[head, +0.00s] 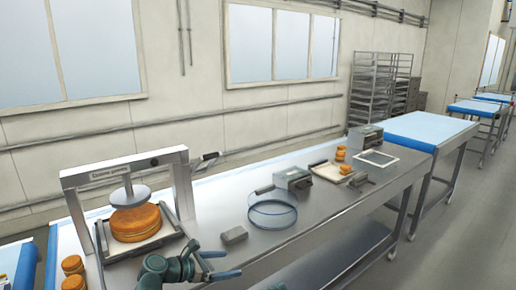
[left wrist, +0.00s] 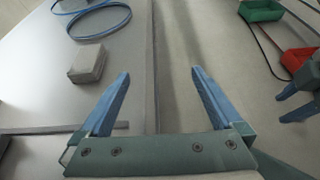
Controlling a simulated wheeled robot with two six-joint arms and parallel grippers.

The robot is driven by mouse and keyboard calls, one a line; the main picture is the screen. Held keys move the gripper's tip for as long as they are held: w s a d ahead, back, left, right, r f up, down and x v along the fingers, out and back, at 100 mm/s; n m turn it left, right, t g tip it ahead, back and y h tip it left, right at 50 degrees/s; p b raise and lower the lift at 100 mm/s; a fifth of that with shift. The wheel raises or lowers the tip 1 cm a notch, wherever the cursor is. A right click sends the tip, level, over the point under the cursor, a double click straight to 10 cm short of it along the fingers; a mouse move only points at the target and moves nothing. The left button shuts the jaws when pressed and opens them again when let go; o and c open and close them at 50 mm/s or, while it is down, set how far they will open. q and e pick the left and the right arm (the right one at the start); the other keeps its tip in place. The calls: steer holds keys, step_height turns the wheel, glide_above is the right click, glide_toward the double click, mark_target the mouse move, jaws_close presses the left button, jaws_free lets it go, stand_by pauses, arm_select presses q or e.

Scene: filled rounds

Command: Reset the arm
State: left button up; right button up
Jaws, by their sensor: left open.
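My left gripper (head: 232,263) is open and empty at the front edge of the steel bench (head: 330,208), right of the press. In the left wrist view my left gripper (left wrist: 160,73) has its two blue fingers wide apart with nothing between them. It points over the bench edge and the floor. A small grey block (head: 234,235) lies on the bench beyond the gripper, clear of the fingers. Part of another blue-fingered gripper, likely my right one, shows at the right edge of the left wrist view, cut off by the frame.
A press (head: 122,174) with an orange round (head: 135,222) under its plate stands at the left. A blue-rimmed ring (head: 272,222) lies mid-bench. More orange rounds (head: 72,265) sit at the far left. Green (left wrist: 262,10) and red bins show in the left wrist view.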

arm_select(q)
steer(key=s+a+f+m+g+y, duration=0.45)
steer(key=s+f+m, duration=0.25)
steer(key=m, duration=0.5)
steer(key=s+a+f+m+g+y, duration=0.3)
steer(key=s+f+m+y, duration=0.35)
steer(key=m, duration=0.65)
steer(key=s+d+m+y, duration=0.1)
steer(key=s+d+m, duration=0.2)
steer(key=s+d, duration=0.3)
steer(key=d, duration=0.5)
steer(key=shift+m, duration=0.3)
steer(key=shift+r+g, duration=0.1)
steer(key=shift+g, duration=0.15)
